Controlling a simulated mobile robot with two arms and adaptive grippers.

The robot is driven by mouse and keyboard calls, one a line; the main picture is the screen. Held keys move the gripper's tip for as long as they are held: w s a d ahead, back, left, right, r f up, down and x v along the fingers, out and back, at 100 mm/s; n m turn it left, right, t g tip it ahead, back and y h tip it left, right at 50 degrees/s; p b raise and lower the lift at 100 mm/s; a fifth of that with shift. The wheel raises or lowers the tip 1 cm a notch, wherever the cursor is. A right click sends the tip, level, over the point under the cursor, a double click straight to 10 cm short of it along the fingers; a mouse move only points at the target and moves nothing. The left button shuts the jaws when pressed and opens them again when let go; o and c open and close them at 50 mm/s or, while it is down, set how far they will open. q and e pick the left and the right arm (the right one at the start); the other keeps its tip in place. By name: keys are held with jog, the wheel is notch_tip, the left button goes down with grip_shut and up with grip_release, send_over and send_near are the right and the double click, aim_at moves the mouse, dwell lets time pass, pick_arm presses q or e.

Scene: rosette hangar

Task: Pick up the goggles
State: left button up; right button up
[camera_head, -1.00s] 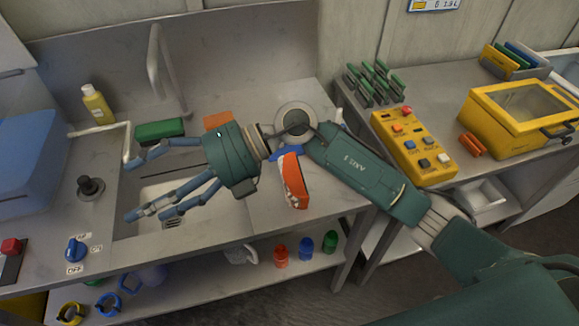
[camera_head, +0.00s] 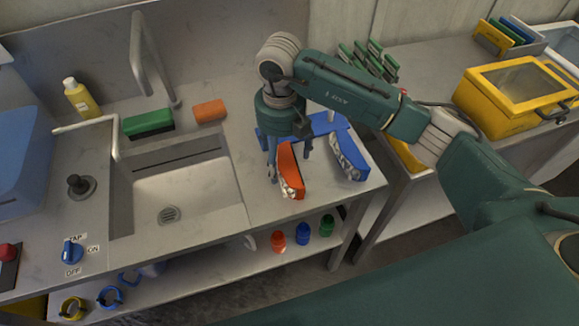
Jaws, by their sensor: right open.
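Orange goggles (camera_head: 289,168) with a clear, whitish lens stand on the counter to the right of the sink. Blue goggles (camera_head: 349,157) with a similar lens are just to their right, by a blue rack (camera_head: 328,124). My right gripper (camera_head: 284,160) points down at the orange goggles, with its open fingers beside them. One finger shows on their left and another part behind them. The gripper hides some of the rack, and I cannot tell whether the fingers touch the goggles. My left gripper is not in view.
The sink (camera_head: 190,197) lies left of the goggles. A green brush (camera_head: 149,123) and an orange sponge (camera_head: 210,111) sit behind it. A yellow bottle (camera_head: 80,98) stands at the back left. A yellow case (camera_head: 515,95) is on the right bench.

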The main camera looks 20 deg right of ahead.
aim_at(284, 165)
jog(key=f, duration=0.1)
jog(key=f+p, duration=0.2)
jog(key=shift+s+d+f, duration=0.15)
jog(key=shift+s+f, duration=0.1)
jog(key=shift+f, duration=0.05)
jog(key=shift+w+f, duration=0.1)
jog(key=shift+f, duration=0.45)
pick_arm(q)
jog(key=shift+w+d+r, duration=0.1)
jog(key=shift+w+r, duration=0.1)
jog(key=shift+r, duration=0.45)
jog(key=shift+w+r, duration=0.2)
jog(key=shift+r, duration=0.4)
pick_arm(e)
jog(key=c, duration=1.4)
